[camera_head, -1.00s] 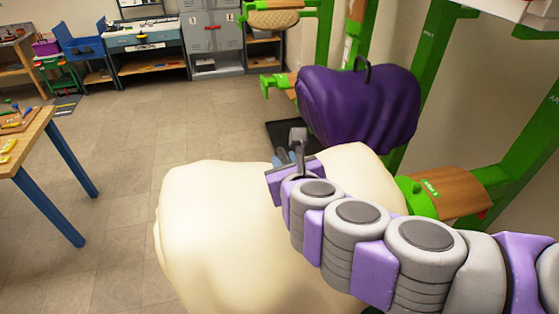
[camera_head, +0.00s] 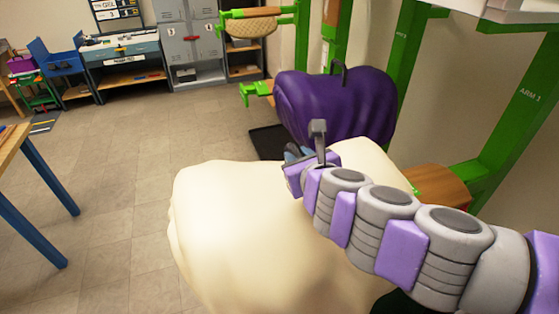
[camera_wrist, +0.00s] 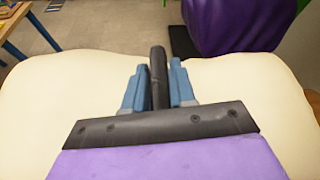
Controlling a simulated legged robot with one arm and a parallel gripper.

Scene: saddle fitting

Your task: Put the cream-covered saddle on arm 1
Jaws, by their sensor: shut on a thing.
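The cream-covered saddle (camera_head: 240,225) hangs in front of me in the head view, and it fills much of the wrist view (camera_wrist: 40,105). My gripper (camera_wrist: 159,85) is shut on the dark handle (camera_wrist: 158,62) on top of it; the gripper also shows in the head view (camera_head: 308,155). A green upright marked ARM 1 (camera_head: 522,100) stands at the right. A wood-topped green arm (camera_head: 440,185) juts out beside the saddle, partly hidden behind the cream cover and my arm. I cannot see the saddle's underside or whether it touches that arm.
A purple-covered saddle (camera_head: 335,105) sits on the rack just behind the cream one. A table with blue legs (camera_head: 45,185) is at the left. Grey lockers (camera_head: 188,40) and a workbench (camera_head: 125,60) line the back. The floor (camera_head: 130,150) between is clear.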

